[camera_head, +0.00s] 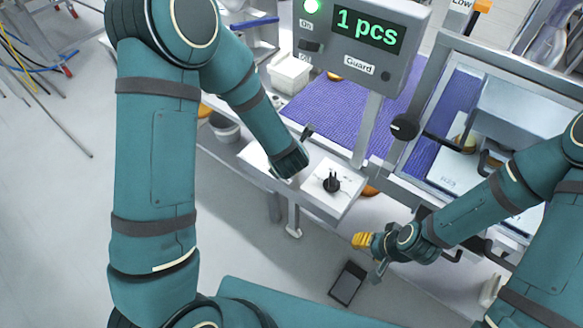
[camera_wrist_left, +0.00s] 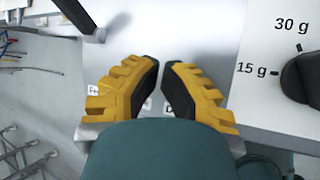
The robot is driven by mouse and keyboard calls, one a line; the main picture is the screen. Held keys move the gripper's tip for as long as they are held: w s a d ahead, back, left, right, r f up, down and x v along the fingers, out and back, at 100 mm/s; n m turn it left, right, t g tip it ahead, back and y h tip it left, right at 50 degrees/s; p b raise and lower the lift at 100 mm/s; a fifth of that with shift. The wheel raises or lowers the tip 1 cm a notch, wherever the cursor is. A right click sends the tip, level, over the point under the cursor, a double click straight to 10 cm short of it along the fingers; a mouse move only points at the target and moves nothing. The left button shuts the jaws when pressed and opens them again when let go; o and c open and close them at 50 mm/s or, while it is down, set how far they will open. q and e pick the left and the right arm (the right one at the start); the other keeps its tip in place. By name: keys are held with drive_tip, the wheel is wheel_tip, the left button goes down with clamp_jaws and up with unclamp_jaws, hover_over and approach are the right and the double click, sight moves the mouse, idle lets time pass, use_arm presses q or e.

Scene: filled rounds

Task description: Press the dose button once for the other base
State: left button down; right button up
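No dose button is visible; the fingers cover part of that plate. A black dial (camera_head: 332,184) is on the neighbouring plate, and it shows beside "15 g" and "30 g" in the wrist view (camera_wrist_left: 305,78). My right gripper (camera_head: 363,240) is below right of the dial.
A black lever (camera_wrist_left: 78,14) stands at the upper left of the wrist view. A framed clear guard (camera_head: 480,120) with a black knob (camera_head: 404,127) is at the right. A purple mat (camera_head: 318,113) and white bin (camera_head: 289,73) lie behind. A dark pedal-like box (camera_head: 347,283) is on the floor.

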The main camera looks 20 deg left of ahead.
use_arm(q)
drive_tip(key=shift+f+b, duration=0.25)
drive_tip(key=shift+b, duration=0.05)
idle(0.6)
drive_tip(key=shift+r+p, duration=0.65)
drive_tip(key=shift+r, duration=0.35)
wheel_tip(320, 180, up, 5)
drive_tip(key=p, duration=0.3)
drive_tip(key=shift+p, duration=0.3)
idle(0.4)
